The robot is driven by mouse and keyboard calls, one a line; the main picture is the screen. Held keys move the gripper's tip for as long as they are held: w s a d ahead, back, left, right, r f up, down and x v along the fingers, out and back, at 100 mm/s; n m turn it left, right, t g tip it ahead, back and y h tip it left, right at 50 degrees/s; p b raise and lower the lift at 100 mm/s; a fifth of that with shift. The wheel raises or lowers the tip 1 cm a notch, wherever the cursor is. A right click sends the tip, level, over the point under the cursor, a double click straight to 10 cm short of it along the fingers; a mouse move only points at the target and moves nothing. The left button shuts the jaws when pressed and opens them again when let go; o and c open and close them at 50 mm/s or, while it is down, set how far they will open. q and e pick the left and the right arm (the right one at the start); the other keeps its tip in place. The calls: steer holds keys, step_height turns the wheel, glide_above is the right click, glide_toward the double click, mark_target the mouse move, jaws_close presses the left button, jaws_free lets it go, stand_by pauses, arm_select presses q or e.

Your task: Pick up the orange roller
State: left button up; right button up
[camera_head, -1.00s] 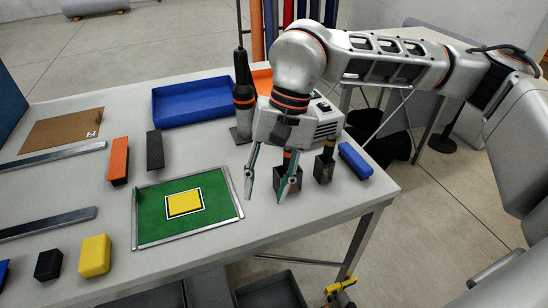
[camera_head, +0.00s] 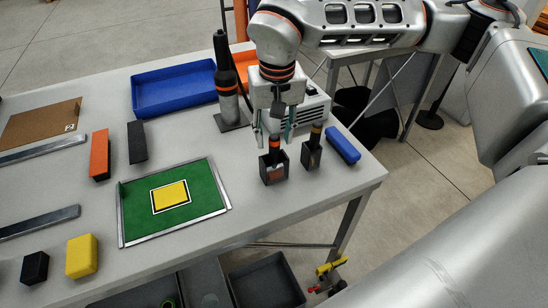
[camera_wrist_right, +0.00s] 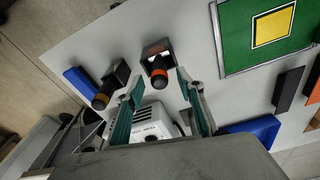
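The orange roller (camera_head: 274,145), dark with an orange band, stands upright in a small dark holder (camera_head: 276,173) near the table's right end. In the right wrist view the orange roller (camera_wrist_right: 159,72) shows end-on, between the two fingertips. My right gripper (camera_head: 275,132) is open, its teal-lined fingers spread at about the height of the roller's top. I cannot tell whether the fingers touch it; a gap shows on each side in the wrist view. My left gripper is not in view.
A second roller with a yellowish band (camera_head: 316,134) stands in its own holder close to the right. A blue block (camera_head: 343,145) lies beyond it. A dark bottle-shaped tool (camera_head: 227,85) and a white box (camera_head: 312,107) stand behind. A green board (camera_head: 140,222) lies left.

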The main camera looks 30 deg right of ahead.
steer(key=shift+f, duration=0.65)
jaws_close()
steer(key=shift+r, duration=0.15)
step_height(320, 180, up, 29)
steer(key=p, duration=0.1)
steer(key=shift+r, duration=0.2)
stand_by(1.3)
steer(key=shift+f, duration=0.1)
stand_by(0.5)
